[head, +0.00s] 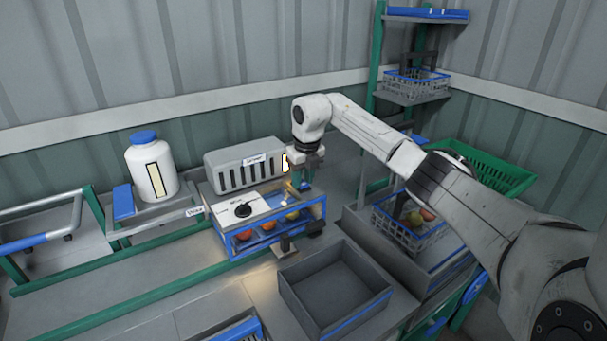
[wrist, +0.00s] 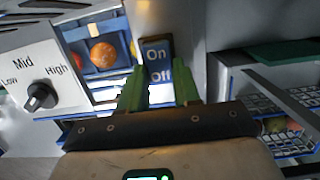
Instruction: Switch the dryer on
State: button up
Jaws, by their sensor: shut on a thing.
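The dryer (head: 243,170) is a grey box with dark vent slots at the back of the bench. A white panel with a black dial (head: 243,210) sits in front of it. A blue switch plate (wrist: 157,52) reads On above Off. My gripper (head: 301,183) is at the dryer's right front. Its green fingers (wrist: 160,88) stand on either side of the plate's lower end, shut on the switch. The switch's position is hidden between them.
An empty grey crate (head: 335,287) stands in front, and a wire basket with produce (head: 412,240) to the right. A white blue-lidded jar (head: 151,167) stands left.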

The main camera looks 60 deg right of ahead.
jog(key=shift+w+d+g+y+p, duration=0.2)
jog(key=shift+g+y+p, duration=0.25)
jog(key=shift+g, duration=0.55)
jog(key=o, duration=1.1)
jog(key=shift+w, duration=0.1)
jog(key=shift+c, duration=0.2)
jog(key=shift+r, duration=0.1)
notch_tip(320, 180, up, 11)
jog(key=b, duration=0.2)
jog(key=shift+w, duration=0.2)
jog(key=shift+d, duration=0.1)
